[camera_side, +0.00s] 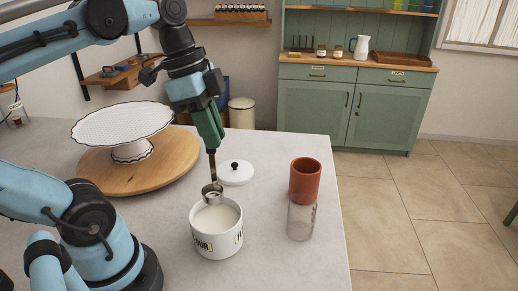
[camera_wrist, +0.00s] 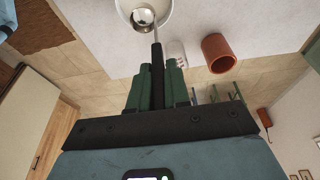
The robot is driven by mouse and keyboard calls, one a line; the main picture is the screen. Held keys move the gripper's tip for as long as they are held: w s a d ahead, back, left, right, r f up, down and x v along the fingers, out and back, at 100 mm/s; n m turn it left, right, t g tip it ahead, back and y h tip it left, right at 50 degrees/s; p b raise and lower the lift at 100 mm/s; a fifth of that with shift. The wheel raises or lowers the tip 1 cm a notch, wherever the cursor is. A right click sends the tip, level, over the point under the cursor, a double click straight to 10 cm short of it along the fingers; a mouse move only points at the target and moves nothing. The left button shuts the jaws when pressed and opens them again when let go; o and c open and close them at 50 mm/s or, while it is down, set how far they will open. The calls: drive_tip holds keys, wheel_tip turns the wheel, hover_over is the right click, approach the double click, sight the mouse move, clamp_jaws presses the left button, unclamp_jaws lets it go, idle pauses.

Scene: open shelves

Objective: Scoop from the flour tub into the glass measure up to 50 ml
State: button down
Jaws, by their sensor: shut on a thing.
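The flour tub (camera_side: 217,246) is a white round pot with dark lettering, open and filled with white flour (camera_side: 214,217). My gripper (camera_side: 211,146) has green fingers, shut on the dark handle of a metal scoop (camera_side: 212,194). The scoop's cup is at the tub's back-left rim, over the opening; whether it touches the flour I cannot tell. In the wrist view the shiny scoop (camera_wrist: 143,20) overlaps the tub (camera_wrist: 168,22), its handle between my fingers (camera_wrist: 157,68). The clear glass measure (camera_side: 301,220) stands right of the tub, seemingly empty; its markings are unreadable.
A terracotta cylinder (camera_side: 305,178) stands close behind the measure. The tub's white lid (camera_side: 236,174) with black knob lies behind the tub. A white cake stand (camera_side: 124,122) on a wooden board (camera_side: 172,172) stands at left. The counter's right edge is just beyond the measure.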

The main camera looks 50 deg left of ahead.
drive_tip(key=shift+f, duration=4.45)
drive_tip(key=shift+r, duration=5.6)
